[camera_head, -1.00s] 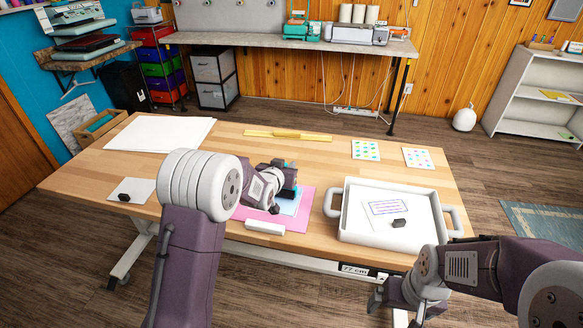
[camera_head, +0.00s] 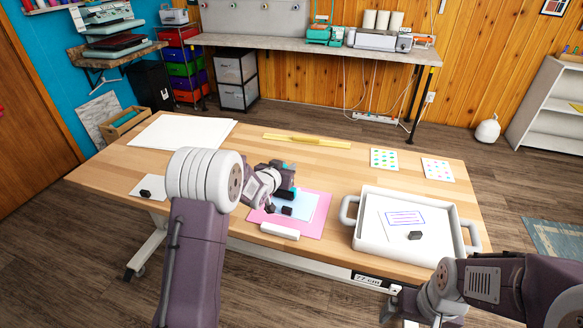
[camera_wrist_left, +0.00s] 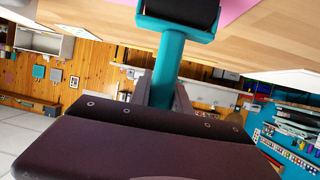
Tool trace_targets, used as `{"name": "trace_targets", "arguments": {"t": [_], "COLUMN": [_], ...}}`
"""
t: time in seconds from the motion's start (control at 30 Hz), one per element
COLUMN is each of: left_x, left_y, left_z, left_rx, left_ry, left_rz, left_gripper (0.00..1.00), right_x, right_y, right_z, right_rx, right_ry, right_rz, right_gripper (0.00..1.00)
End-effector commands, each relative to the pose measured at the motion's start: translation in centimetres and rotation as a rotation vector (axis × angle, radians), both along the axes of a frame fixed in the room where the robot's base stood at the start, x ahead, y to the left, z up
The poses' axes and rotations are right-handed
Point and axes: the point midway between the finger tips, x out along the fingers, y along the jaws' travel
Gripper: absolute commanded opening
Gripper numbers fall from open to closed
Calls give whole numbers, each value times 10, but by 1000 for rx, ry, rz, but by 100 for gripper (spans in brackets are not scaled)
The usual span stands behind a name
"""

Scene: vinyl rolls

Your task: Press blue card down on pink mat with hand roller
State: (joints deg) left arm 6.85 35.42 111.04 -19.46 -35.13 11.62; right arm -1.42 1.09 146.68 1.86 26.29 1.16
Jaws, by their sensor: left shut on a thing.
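The pink mat (camera_head: 318,226) lies on the table with the blue card (camera_head: 311,203) on it. My left gripper (camera_head: 272,189) is over the mat's left part, shut on the hand roller (camera_head: 286,194). In the left wrist view, the roller's teal handle (camera_wrist_left: 166,75) stands between the fingers and its black cylinder (camera_wrist_left: 180,10) is at the top edge. I cannot tell whether the cylinder touches the card. A small black block (camera_head: 287,211) appears to sit on the card. My right gripper (camera_head: 390,305) is low below the table's front edge, partly hidden; its jaws are unclear.
A white bar (camera_head: 280,231) lies at the mat's front edge. The white tray (camera_head: 361,240) to the right holds a printed sheet and a black block (camera_head: 415,236). White sheets (camera_head: 180,132), a yellow ruler (camera_head: 305,141) and two dotted cards lie farther back. Bare wood surrounds the mat.

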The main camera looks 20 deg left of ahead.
Motion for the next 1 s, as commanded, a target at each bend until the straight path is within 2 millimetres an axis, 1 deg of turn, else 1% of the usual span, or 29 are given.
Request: {"name": "trace_targets", "arguments": {"t": [0.3, 0.43, 0.77, 1.0], "left_x": [2, 2, 2, 1], "left_y": [20, 23, 22, 8], "left_z": [1, 0, -1, -2], "left_rx": [1, 1, 0, 1], "left_ry": [1, 2, 1, 0], "left_rz": [2, 1, 0, -1], "left_gripper": [0, 0, 0, 0], "right_x": [0, 0, 0, 0], "right_y": [0, 0, 0, 0], "right_z": [9, 10, 8, 1], "right_rx": [0, 0, 0, 0], "right_ry": [0, 0, 0, 0], "right_rz": [0, 0, 0, 0], "right_gripper": [94, 94, 94, 94]}}
